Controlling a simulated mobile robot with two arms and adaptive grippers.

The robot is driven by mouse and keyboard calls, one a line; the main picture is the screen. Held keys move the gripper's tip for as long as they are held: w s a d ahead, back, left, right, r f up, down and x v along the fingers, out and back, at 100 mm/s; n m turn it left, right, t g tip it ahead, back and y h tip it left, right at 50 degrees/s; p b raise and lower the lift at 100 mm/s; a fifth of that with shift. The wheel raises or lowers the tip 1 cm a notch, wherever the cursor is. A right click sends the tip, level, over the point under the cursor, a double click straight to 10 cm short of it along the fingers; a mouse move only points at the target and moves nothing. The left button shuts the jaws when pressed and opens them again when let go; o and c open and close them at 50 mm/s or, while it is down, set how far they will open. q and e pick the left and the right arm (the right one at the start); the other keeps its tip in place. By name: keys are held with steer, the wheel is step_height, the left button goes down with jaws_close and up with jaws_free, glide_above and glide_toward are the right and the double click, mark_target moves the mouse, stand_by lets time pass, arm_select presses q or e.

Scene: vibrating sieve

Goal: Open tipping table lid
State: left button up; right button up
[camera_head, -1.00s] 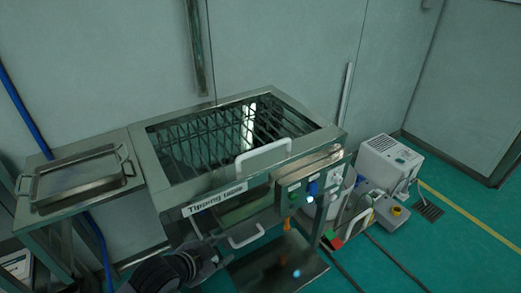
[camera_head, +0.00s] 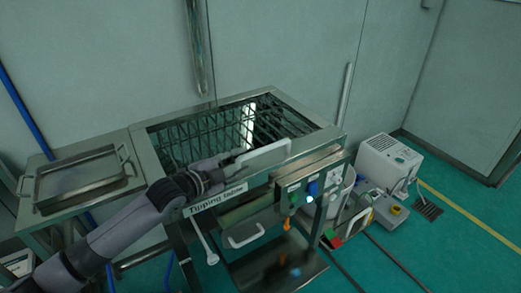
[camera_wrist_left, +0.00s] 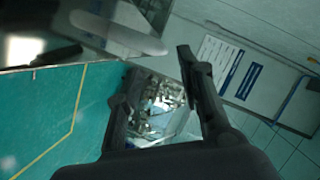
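The tipping table (camera_head: 320,125) is a steel box with a framed glass lid (camera_head: 215,125). The lid lies down flat, with a dark grid showing through it. A white handle (camera_head: 268,155) stands at the lid's front edge. My left gripper (camera_head: 232,161) is at the left end of this handle, and its fingertips are hard to make out in the head view. In the left wrist view the left gripper (camera_wrist_left: 155,62) has its two fingers apart with nothing between them. A pale bar, likely the handle (camera_wrist_left: 118,35), lies beyond the fingers at upper left. My right gripper is not in view.
A steel tray (camera_head: 85,178) sits on a side table at left. A lower drawer handle (camera_head: 245,237) and a control panel with knobs (camera_head: 312,188) are on the table's front. A white machine (camera_head: 388,160) stands on the floor at right.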

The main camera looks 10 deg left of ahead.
mark_target(255, 154)
arm_select(q)
steer(key=x, duration=1)
steer(key=shift+s, duration=0.1)
steer(key=shift+c, duration=0.5)
jaws_close()
steer(key=shift+p, duration=0.3)
